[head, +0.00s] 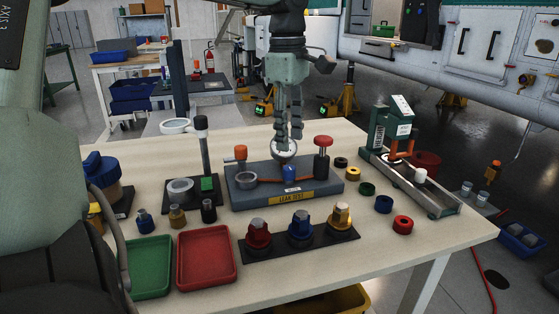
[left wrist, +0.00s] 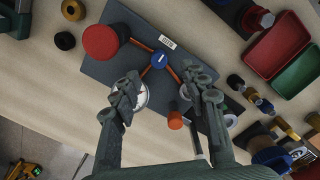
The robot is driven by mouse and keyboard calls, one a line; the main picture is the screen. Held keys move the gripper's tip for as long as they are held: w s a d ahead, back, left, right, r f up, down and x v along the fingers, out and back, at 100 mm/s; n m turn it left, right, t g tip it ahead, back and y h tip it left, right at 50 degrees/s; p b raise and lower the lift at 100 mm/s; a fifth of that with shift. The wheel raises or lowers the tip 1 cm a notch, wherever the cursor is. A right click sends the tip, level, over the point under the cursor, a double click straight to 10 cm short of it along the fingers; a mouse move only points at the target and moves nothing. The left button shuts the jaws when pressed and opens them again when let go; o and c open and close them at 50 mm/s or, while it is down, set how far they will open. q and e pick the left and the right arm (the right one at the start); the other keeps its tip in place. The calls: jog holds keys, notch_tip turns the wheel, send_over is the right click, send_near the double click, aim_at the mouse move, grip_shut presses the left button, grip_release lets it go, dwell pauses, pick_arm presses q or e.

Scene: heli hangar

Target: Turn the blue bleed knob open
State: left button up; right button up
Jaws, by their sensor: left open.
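The blue bleed knob (head: 291,172) stands on the grey leak test block (head: 240,197) in the middle of the table. In the left wrist view the knob (left wrist: 159,60) is round, with a short white mark on top, and orange tubes meet at it. My left gripper (head: 289,136) points down above the block, behind the knob in the head view. In the left wrist view its two fingers (left wrist: 165,82) are spread and empty, with the knob just beyond their tips. One finger partly hides a round gauge (left wrist: 141,97). My right gripper is not in view.
A red knob (head: 323,142) on a post and an orange-capped valve (head: 240,152) stand on the block. A tall black post (head: 205,150) rises to the left. Red, blue and gold fittings (head: 300,228) sit in front. Red and green trays (head: 207,257) lie front left.

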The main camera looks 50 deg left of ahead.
aim_at(289, 167)
pick_arm(q)
jog(key=shift+w+a+r, duration=0.1)
jog(key=shift+w, duration=0.05)
jog(key=shift+f, duration=0.2)
notch_tip(289, 167, down, 7)
jog(key=shift+f, duration=0.1)
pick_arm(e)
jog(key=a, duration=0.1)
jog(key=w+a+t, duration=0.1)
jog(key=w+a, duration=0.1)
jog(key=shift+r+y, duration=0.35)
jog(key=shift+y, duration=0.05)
pick_arm(q)
grip_shut()
